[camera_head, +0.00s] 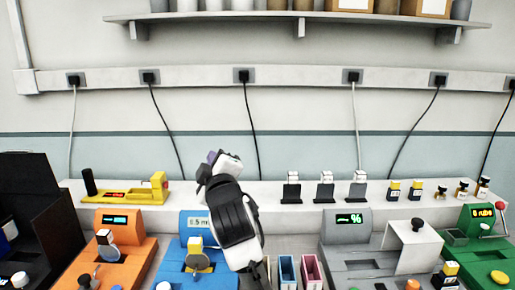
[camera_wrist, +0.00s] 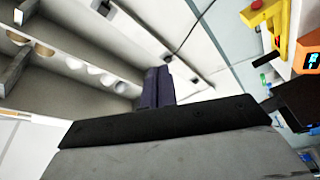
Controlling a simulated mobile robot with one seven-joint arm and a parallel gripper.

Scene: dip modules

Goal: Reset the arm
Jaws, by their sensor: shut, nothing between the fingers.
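My arm (camera_head: 235,215), white and black, rises in front of the bench in the head view. My gripper (camera_head: 213,157) is at its upper end, in front of the wall and above the blue module. In the wrist view the dark fingers of my gripper (camera_wrist: 157,86) are together with nothing between them. The wrist camera looks tilted toward the wall and shelf. The arm hides part of the blue module (camera_head: 172,268) and of the bench behind it.
An orange module (camera_head: 142,252), a grey module (camera_head: 347,255) and a green module (camera_head: 482,246) stand on the bench. A yellow device (camera_head: 158,187) sits on the raised back ledge (camera_head: 270,190). A wall shelf (camera_head: 220,18) holds jars and boxes. Cables hang from wall sockets.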

